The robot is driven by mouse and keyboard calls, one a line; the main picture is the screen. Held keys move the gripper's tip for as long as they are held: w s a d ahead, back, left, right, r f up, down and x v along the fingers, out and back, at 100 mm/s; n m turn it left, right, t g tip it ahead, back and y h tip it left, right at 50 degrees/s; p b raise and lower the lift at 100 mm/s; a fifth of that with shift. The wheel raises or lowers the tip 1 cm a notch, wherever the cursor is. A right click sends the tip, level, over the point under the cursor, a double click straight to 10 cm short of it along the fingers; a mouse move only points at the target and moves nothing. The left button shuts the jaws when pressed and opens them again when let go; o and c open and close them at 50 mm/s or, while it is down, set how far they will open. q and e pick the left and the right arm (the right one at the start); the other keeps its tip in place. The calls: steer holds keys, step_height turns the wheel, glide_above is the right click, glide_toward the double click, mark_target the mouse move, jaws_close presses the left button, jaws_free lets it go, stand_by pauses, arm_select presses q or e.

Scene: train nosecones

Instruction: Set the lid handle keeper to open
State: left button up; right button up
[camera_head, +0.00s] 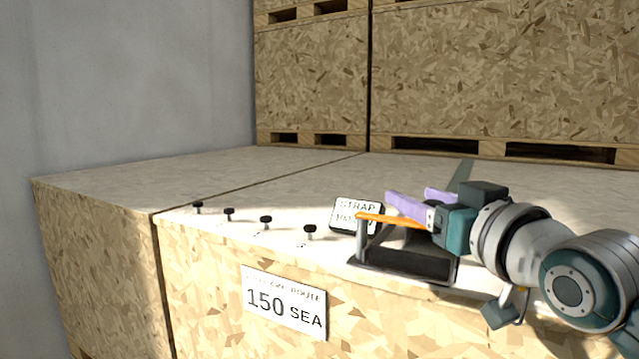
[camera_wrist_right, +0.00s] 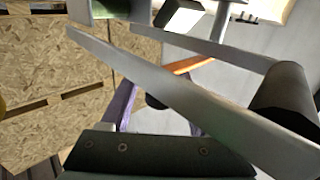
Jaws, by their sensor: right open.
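An orange bar (camera_head: 385,219), which looks like the keeper, lies roughly level across the top of a grey post. The post stands on a dark-framed handle fitting (camera_head: 405,264) at the crate lid's front edge. In the right wrist view the orange bar (camera_wrist_right: 192,65) shows behind large grey metal bars. My right gripper (camera_head: 410,195) has purple fingers, spread apart, pointing left just above and behind the orange bar. Its body overlaps the bar's right end, so I cannot tell whether they touch. I see nothing held. My left gripper is not in view.
Several black knobs (camera_head: 265,221) stand in a row on the lid, left of a small sign (camera_head: 356,215). A "150 SEA" label (camera_head: 285,301) is on the crate front. Stacked crates (camera_head: 310,80) stand behind. The lid's left part is clear.

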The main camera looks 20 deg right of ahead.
steer(key=shift+w, duration=0.25)
jaws_close()
stand_by(0.4)
stand_by(0.9)
